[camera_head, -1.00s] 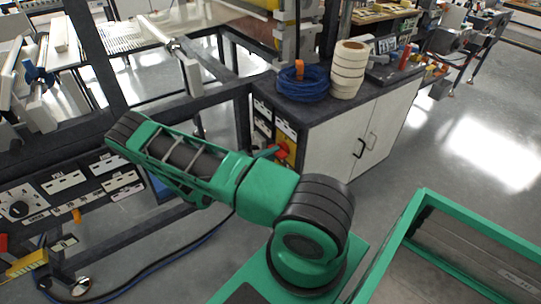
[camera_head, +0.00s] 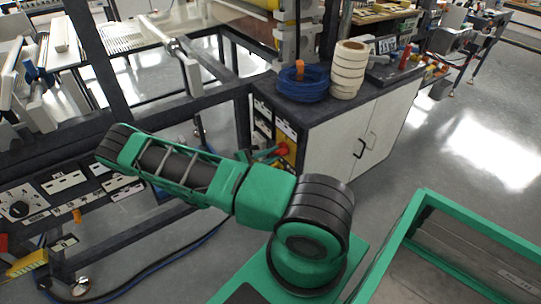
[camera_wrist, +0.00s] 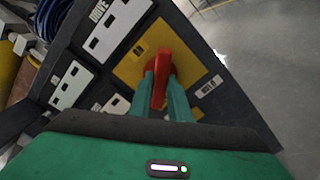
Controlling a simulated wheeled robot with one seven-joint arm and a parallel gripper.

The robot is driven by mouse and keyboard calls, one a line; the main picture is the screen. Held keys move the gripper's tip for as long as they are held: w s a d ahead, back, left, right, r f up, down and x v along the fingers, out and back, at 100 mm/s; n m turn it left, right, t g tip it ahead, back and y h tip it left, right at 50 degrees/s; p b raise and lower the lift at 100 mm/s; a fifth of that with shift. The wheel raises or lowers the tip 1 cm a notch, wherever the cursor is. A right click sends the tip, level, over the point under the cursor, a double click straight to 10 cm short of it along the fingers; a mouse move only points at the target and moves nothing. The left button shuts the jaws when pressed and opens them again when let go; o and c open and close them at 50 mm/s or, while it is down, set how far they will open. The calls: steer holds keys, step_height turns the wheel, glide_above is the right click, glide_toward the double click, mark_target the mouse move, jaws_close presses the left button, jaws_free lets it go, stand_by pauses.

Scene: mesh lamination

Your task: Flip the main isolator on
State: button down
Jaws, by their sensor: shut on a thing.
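The main isolator is a red rotary handle (camera_wrist: 161,78) on a yellow plate (camera_wrist: 133,68). In the wrist view my gripper (camera_wrist: 163,88) has its two green fingers on either side of the red handle, shut on it. My arm hides part of the panel below. The labels around the handle are too small to read.
Dark panels with white label plates (camera_wrist: 70,84) sit beside the yellow plate. A blue cable coil (camera_head: 302,86) and a stack of cream rolls (camera_head: 348,68) stand on the cabinet top. A control panel (camera_head: 62,184) is at the left. Open floor lies right of the cabinet.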

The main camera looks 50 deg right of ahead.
steer(key=n, duration=0.5)
steer(key=shift+n, duration=0.3)
steer(key=n, duration=0.4)
steer(key=shift+n, duration=0.4)
steer(key=shift+w+n, duration=0.1)
steer(key=shift+n, duration=0.2)
steer(key=c, duration=1.6)
jaws_free()
steer(key=shift+c, duration=0.2)
steer(key=a+r, duration=1.1)
steer(key=shift+a, duration=0.35)
